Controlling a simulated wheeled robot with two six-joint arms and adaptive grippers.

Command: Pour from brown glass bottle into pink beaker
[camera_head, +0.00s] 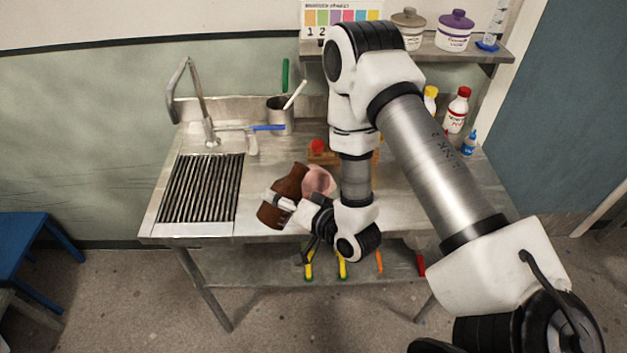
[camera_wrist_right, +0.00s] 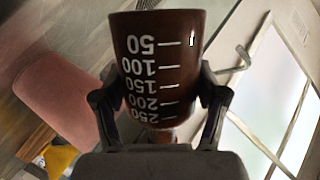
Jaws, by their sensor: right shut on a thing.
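The brown glass bottle (camera_head: 291,181) is held above the front of the metal bench and leans toward the upper right. My right gripper (camera_head: 282,202) is shut around its body. In the right wrist view the bottle (camera_wrist_right: 157,60) shows white volume marks, with the gripper's fingers (camera_wrist_right: 160,110) on both sides. The pink beaker (camera_head: 318,181) is just right of the bottle and partly hidden by it and my right arm. The beaker (camera_wrist_right: 70,95) also fills the left of the wrist view. I cannot see any liquid running. My left gripper is not in view.
A wooden rack (camera_head: 321,155) with a red item stands behind the beaker, partly hidden by my arm. A metal pot (camera_head: 279,114), tap (camera_head: 200,110) and drain grid (camera_head: 200,188) are left. Several bottles, including a red-capped one (camera_head: 456,112), stand at right.

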